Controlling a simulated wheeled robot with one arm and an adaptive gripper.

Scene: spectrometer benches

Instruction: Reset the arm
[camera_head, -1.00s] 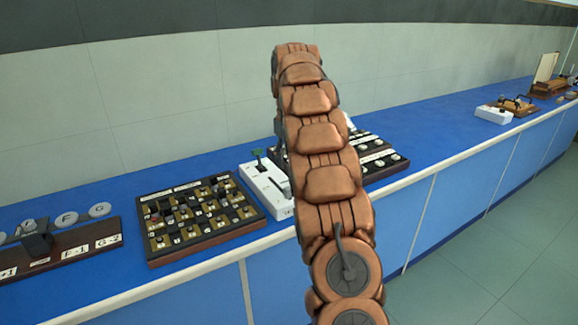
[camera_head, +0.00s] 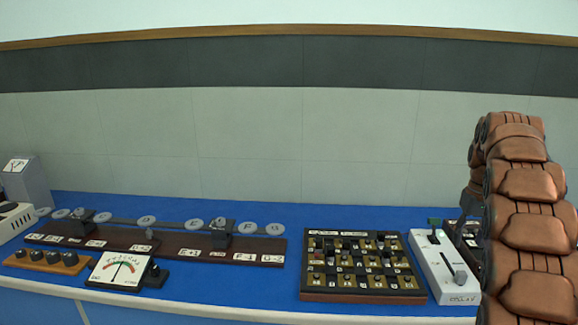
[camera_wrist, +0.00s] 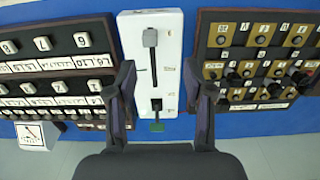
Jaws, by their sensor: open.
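My copper-coloured arm (camera_head: 525,215) rises at the right side of the head view and bends over the bench there. My gripper (camera_wrist: 160,85) shows in the wrist view with its two dark fingers spread apart and nothing between them. Beyond the fingers lies a white lever box (camera_wrist: 152,50) with a grey lever and a green-tipped lever. The same white lever box (camera_head: 437,280) stands just left of my arm in the head view. The gripper itself is hidden in the head view.
A dark board with rows of knobs (camera_head: 360,296) sits left of the lever box. Further left are a long brown rail (camera_head: 190,246) with discs, a meter (camera_head: 120,268) and a knob block (camera_head: 45,262). A labelled dark panel (camera_wrist: 40,72) flanks the lever box in the wrist view.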

